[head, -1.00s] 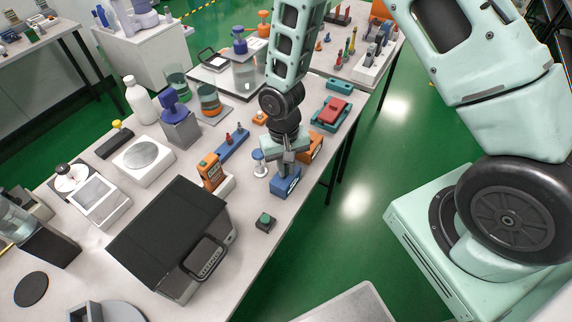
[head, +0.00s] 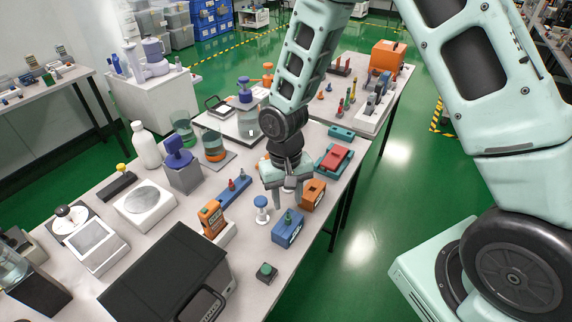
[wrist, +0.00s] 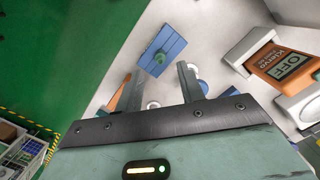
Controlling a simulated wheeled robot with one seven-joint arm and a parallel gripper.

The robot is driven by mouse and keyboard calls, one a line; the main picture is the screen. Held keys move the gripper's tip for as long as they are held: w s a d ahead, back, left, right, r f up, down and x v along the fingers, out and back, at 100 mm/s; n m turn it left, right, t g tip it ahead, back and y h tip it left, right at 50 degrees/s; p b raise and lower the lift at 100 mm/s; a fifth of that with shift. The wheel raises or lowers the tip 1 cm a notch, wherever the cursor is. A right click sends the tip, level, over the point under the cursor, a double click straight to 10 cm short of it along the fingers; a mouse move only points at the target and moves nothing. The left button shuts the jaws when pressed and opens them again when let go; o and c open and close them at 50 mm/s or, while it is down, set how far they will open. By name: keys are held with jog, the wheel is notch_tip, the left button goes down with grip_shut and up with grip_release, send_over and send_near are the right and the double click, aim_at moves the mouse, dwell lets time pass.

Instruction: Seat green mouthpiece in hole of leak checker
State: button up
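The green mouthpiece (head: 289,217) stands in the top of a blue block (head: 287,233), which I take to be the leak checker, near the table's right edge. In the wrist view the green mouthpiece (wrist: 160,57) appears near the middle of the top face of the blue block (wrist: 171,43). How deep it sits is too small to tell. My gripper (head: 287,202) is just above and behind the block, apart from the mouthpiece. In the wrist view my gripper (wrist: 154,82) has its two fingers spread with nothing between them.
An orange block (head: 314,194) stands close behind the blue one. A white stand with a blue top (head: 262,203) and an orange handheld tester (head: 211,217) are to the left. A dark box with a green button (head: 265,272) is in front. The table edge is close on the right.

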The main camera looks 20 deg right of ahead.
notch_tip(320, 180, up, 11)
jog(key=w, duration=0.1)
jog(key=shift+w+f, duration=0.1)
jog(key=shift+f, duration=0.05)
dwell(0.4)
